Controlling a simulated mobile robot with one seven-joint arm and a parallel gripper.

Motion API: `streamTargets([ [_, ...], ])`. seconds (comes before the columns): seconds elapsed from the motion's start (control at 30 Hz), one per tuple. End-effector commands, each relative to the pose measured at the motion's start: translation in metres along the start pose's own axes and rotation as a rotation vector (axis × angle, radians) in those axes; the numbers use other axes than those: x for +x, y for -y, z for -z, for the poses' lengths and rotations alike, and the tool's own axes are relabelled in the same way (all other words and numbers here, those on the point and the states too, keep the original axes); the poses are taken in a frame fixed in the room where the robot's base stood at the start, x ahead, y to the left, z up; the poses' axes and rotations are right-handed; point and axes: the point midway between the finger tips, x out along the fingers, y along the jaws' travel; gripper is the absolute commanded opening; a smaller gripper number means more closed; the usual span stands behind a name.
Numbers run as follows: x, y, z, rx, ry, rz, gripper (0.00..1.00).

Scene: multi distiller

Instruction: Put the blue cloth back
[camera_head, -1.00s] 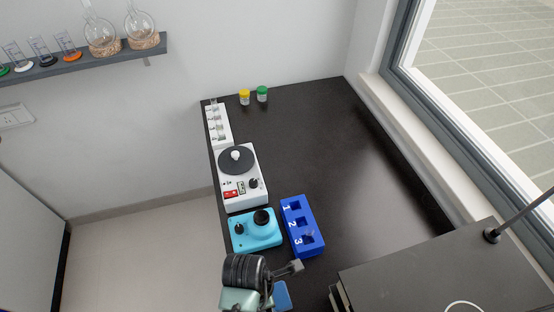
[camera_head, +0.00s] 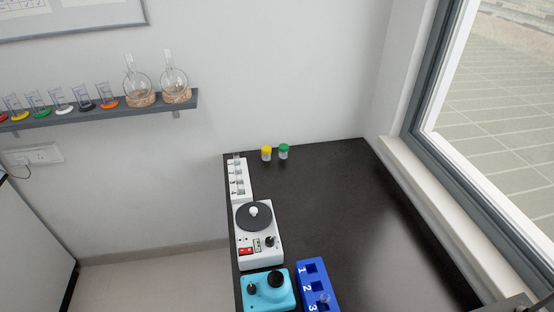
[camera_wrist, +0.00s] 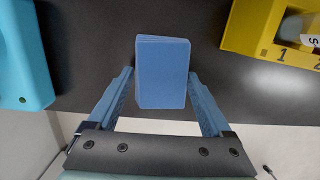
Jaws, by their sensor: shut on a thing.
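The blue cloth (camera_wrist: 162,72) looks like a flat folded block in the wrist view. It stands upright between the two fingers of my gripper (camera_wrist: 160,78). The gripper is shut on it, one finger on each side. Black table surface shows behind the cloth; I cannot tell whether the cloth touches it. Neither the cloth nor my gripper is in the head view now.
In the wrist view a yellow numbered holder (camera_wrist: 262,28) is at upper right and a light-blue device (camera_wrist: 22,60) at left. The head view shows a white stirrer (camera_head: 258,250), turquoise device (camera_head: 266,292) and blue numbered rack (camera_head: 316,284). The table's right side is clear.

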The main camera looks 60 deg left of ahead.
Motion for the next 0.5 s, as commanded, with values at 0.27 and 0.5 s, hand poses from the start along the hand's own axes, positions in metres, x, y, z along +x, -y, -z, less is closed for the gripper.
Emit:
streamTargets([
  [0.27, 0.0018, 0.0, 0.0002, 0.0, 0.0, 0.0, 1.0],
  [0.5, -0.0048, 0.0002, -0.0002, 0.0, 0.0, 0.001, 1.0],
])
